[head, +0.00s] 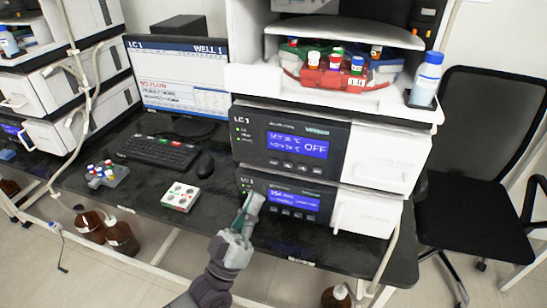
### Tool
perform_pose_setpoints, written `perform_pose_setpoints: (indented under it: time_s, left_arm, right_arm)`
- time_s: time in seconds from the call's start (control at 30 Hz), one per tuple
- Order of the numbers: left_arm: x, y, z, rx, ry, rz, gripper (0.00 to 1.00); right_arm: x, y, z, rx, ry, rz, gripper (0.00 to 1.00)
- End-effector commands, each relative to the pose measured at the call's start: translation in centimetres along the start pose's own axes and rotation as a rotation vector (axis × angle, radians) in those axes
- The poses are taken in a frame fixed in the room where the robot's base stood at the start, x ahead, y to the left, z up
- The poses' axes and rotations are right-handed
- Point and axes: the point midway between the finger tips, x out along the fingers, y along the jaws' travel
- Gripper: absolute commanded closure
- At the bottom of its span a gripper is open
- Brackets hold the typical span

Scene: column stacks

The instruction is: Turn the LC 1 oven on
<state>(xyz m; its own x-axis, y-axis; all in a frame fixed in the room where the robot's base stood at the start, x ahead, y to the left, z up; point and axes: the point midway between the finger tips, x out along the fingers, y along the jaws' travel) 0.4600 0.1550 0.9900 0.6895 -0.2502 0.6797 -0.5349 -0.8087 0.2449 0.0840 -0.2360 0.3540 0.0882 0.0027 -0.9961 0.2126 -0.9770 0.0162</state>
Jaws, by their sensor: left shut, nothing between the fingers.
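The LC 1 oven (290,140) is the upper dark-fronted unit of the stack at the centre of the head view. Its blue display (298,146) reads OFF in large letters, beside smaller temperature lines. Small buttons run below the display, and small indicator lights sit at its left under the LC 1 label. My left gripper (251,203) is shut and empty. It points up in front of the left part of the lower unit (290,196), below the oven, and covers part of that unit's panel. I cannot tell whether it touches. My right gripper is not in view.
A tray of capped vials (335,78) and a blue-capped bottle (427,78) sit atop the stack. Left are a monitor (180,80), keyboard (153,153), mouse (204,165) and small white box (181,196). An office chair (490,170) stands right. Brown bottles (120,238) are below.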

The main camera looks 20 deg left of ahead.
Motion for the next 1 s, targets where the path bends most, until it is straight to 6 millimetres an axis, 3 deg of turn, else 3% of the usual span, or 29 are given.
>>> perform_pose_setpoints:
  time_s: [0.37,1.0]
  left_arm:
    - [0.3,-0.3,0.3,0.001,0.001,0.001,1.0]
    - [5.5,-4.1,4.2,0.0,0.002,0.001,1.0]
  right_arm:
    - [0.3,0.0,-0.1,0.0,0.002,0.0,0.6]
    - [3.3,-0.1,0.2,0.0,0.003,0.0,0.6]
